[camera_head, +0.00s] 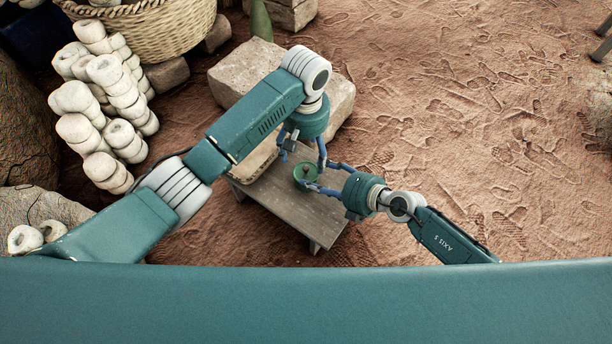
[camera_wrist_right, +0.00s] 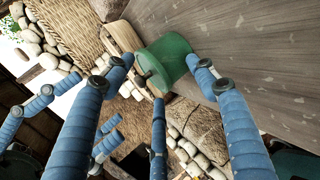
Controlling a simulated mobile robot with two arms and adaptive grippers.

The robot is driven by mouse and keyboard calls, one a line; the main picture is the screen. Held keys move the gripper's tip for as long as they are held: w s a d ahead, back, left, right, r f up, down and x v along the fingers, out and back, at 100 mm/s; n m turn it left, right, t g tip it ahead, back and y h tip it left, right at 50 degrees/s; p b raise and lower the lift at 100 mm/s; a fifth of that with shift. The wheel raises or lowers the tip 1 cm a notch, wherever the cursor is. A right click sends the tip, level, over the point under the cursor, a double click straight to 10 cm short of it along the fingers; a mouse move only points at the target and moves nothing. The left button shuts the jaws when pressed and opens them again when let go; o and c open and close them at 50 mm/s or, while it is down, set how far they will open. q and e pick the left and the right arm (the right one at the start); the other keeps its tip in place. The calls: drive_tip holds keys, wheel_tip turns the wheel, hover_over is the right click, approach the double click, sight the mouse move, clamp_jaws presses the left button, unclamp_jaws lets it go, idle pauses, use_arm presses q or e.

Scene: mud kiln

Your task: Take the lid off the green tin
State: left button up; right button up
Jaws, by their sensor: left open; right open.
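The green tin (camera_head: 304,181) stands upright on a small wooden bench, with its lid on and a small dark knob (camera_head: 305,172) at the middle of the top. The tin also shows tilted in the right wrist view (camera_wrist_right: 172,55). My left gripper (camera_head: 304,155) is open just above and behind the tin, fingers pointing down. My right gripper (camera_head: 325,178) is open at the tin's right side, its fingers spread around that side. In the right wrist view its blue fingers reach toward the tin; whether they touch it I cannot tell.
The wooden bench (camera_head: 300,212) has bare planks in front of the tin. A large stone block (camera_head: 235,75) lies behind it. Stacked pale clay rings (camera_head: 105,110) and a wicker basket (camera_head: 150,30) stand at the left. The sandy ground (camera_head: 480,110) at the right is open.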

drive_tip(key=shift+w+a+f, duration=0.1)
drive_tip(key=shift+c, duration=0.5)
drive_tip(key=c, duration=1.3)
clamp_jaws()
